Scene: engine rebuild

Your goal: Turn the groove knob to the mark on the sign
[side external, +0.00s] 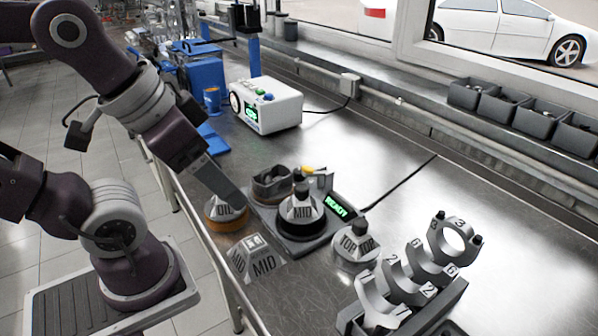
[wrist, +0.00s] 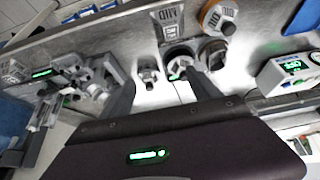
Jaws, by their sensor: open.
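The sign (side external: 262,258) is a small tent-shaped plate reading MID, with a pictogram; it also shows at the top of the wrist view (wrist: 168,14). A dark base with a green READY display (side external: 339,206) carries a grey faceted piece with a dark top marked MID (side external: 301,213); that piece shows in the wrist view (wrist: 180,58). Which part is the groove knob, and its pointer, I cannot tell for sure. My gripper (wrist: 150,66) is open and empty, its fingers spread above the bench. In the side view a finger overlaps the OIL piece (side external: 226,212); contact is unclear.
A TOP piece (side external: 356,245) stands right of the base. A rack of numbered bearing caps (side external: 415,275) fills the front right. A white device (side external: 268,105) with green display and blue bins (side external: 205,75) stand behind.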

